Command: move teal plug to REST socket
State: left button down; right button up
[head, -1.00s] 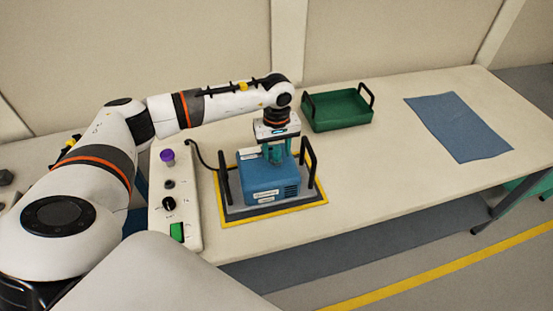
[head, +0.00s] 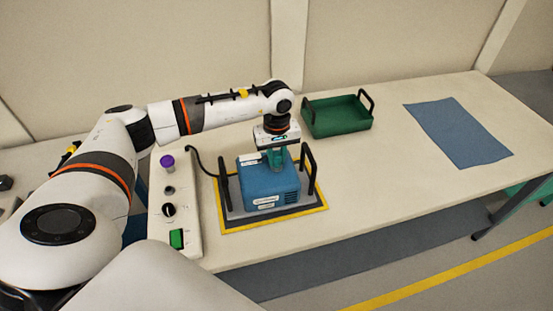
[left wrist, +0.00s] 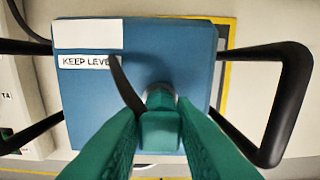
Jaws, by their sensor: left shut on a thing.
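My left gripper (head: 275,165) points down onto the top of a blue box (head: 272,188). In the left wrist view its green fingers (left wrist: 160,140) are shut on the teal plug (left wrist: 160,128), which sits between them. A grey round collar shows just beyond the plug, at the box top (left wrist: 185,50). A dark cable (left wrist: 124,85) curves beside the plug. I cannot tell whether the plug is seated in the box or just touching it. No socket marked REST can be read. My right gripper is not in view.
The box stands on a yellow-edged mat (head: 235,225) between black handles (head: 308,165). A control panel (head: 185,215) with a purple knob (head: 167,161) is to its left. A green tray (head: 340,132) and blue cloth (head: 460,135) lie to the right, with bare table between.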

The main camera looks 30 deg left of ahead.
pick_arm(q)
jog(key=shift+r, duration=0.1)
jog(key=shift+r+p, duration=0.3)
jog(key=shift+r, duration=0.2)
jog(key=shift+r+p, duration=1.45)
jog(key=shift+r, duration=1.45)
